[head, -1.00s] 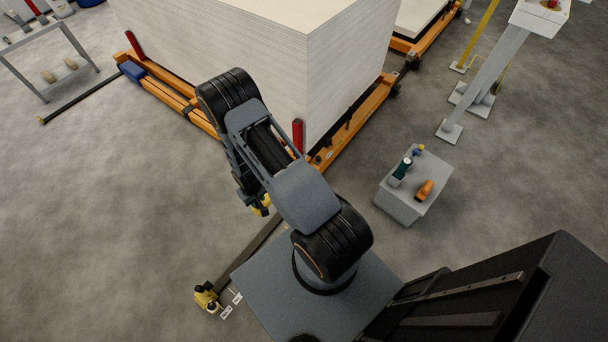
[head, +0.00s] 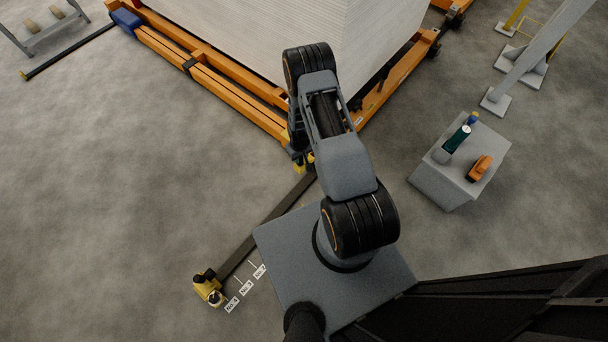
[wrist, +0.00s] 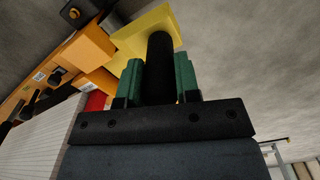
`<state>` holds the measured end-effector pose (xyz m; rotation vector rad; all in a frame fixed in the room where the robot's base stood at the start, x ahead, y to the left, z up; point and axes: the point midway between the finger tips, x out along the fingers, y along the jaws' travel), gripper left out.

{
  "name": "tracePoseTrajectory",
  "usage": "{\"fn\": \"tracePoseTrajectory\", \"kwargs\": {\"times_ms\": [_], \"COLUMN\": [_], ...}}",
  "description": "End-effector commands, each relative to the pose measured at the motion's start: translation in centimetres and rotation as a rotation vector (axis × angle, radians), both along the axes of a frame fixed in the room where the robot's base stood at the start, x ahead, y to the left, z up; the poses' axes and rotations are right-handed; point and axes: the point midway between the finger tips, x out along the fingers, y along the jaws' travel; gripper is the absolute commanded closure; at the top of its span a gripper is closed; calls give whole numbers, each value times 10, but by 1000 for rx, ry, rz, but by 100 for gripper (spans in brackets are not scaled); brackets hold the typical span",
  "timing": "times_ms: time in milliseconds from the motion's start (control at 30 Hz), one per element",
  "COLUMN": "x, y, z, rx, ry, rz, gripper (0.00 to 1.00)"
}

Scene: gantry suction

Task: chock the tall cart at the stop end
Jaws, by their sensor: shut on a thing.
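The tall cart has an orange frame (head: 225,97) under a tall pale stack of sheets (head: 290,25). My gripper (wrist: 160,78) has green fingers shut on the black handle of a yellow chock (wrist: 128,38). In the head view my gripper (head: 304,163) is low by the cart's near corner, mostly behind my arm. In the wrist view the chock is beside the cart's orange corner (wrist: 86,47); I cannot tell whether they touch. A yellow stop (head: 208,288) stands at the near-left end of a dark floor rail (head: 262,227).
Numbered floor labels (head: 246,288) lie beside the rail. A grey rack (head: 45,32) stands far left. Open concrete lies left of the rail.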

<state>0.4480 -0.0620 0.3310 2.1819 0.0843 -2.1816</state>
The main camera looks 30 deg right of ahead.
Motion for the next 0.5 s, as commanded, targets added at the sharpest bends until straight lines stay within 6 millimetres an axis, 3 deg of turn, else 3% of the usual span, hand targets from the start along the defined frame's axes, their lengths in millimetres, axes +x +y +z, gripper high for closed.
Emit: {"fn": "tracePoseTrajectory", "kwargs": {"times_ms": [33,200,333,500], "x": [2,8,11,12], "y": [-5,-15,-20,-24], "z": [-35,-80,-101,-113], "rx": [0,0,-1,0], "ry": [0,-1,-1,-1], "rz": [2,20,30,37], "gripper": [93,93,93,93]}}
